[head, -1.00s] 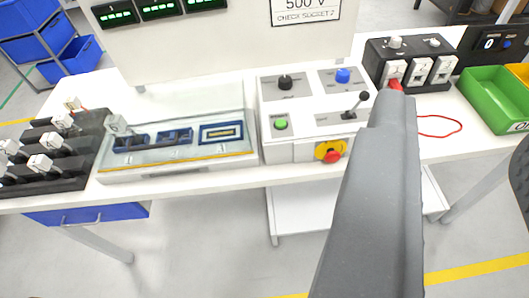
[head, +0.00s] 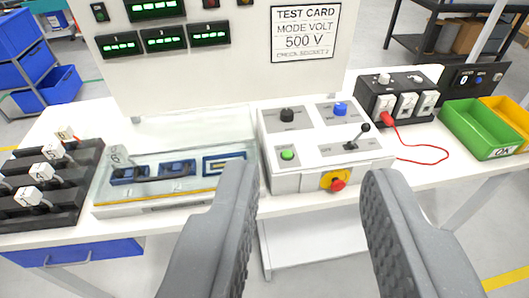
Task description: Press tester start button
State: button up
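The tester control box (head: 270,133) is white and stands on the middle of the bench. A green button (head: 287,155) sits on its front left panel. A black knob (head: 287,115), a blue button (head: 341,109) and a black lever (head: 358,134) are also on its top. A red mushroom button on a yellow plate (head: 327,181) is on its front face. My gripper (head: 310,180) is open and empty, its two grey fingers wide apart in front of the box. No contact with the green button shows.
A covered fixture (head: 150,195) is left of the box, and a black rack of white plugs (head: 60,205) is farther left. A socket block (head: 385,85) with a red plug and lead (head: 440,150), and a green bin (head: 470,130), are on the right. A test card (head: 305,32) hangs behind.

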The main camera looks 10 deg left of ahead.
aim_at(287, 154)
jog(key=u, duration=0.05)
jog(key=i, duration=1)
jog(key=z, duration=0.05)
